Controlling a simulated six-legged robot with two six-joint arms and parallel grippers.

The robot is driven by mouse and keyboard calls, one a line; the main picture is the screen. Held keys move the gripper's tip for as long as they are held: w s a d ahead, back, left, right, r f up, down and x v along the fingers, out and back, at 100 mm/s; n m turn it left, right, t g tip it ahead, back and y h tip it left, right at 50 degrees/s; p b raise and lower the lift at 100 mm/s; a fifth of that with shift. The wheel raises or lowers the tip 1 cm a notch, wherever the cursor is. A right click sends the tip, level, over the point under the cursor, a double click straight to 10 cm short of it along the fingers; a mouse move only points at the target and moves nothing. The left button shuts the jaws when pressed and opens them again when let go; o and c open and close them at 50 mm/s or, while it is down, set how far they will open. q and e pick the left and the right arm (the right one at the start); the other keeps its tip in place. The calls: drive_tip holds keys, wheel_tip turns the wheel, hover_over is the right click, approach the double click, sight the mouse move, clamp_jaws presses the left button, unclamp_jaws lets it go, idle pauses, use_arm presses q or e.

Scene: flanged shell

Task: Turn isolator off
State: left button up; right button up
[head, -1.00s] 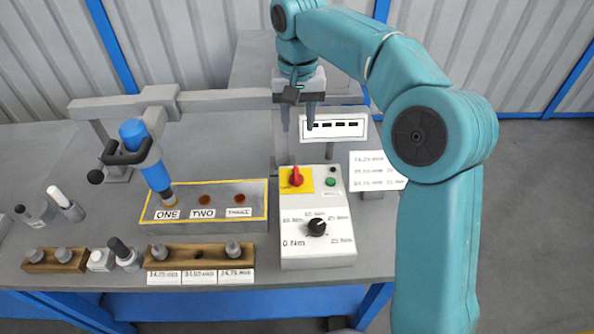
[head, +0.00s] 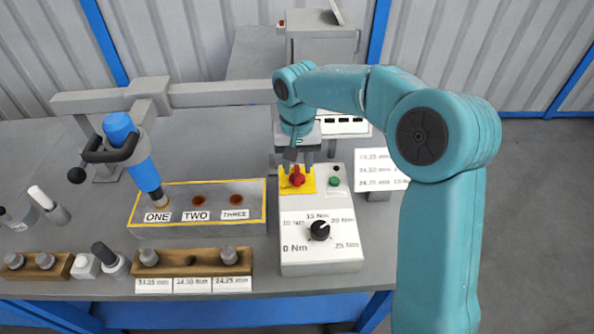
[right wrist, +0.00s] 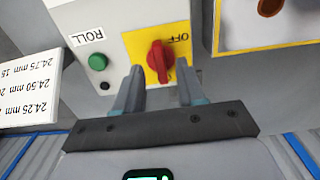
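The isolator is a red rotary knob (head: 297,178) on a yellow plate (head: 307,187) at the upper left of a light grey control box (head: 290,256). In the right wrist view the red knob (right wrist: 159,56) stands beside the word OFF on its yellow plate. My right gripper (head: 296,165) is above and just behind the knob in the head view. In the right wrist view the right gripper (right wrist: 160,80) is open, its two fingers apart near the plate's edge. The knob lies just beyond the fingertips, between their lines. Contact is not visible. My left gripper is not in view.
A green button (head: 334,181) and a black dial (head: 319,231) are on the same box. A blue tool (head: 136,158) stands over the block marked ONE, TWO, THREE (head: 250,214) at left. A label card (head: 376,165) is close on the right.

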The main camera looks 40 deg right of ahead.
sight(297, 176)
drive_tip(key=shift+f, duration=0.75)
drive_tip(key=shift+s+f, duration=0.15)
drive_tip(key=shift+f, duration=0.35)
clamp_jaws()
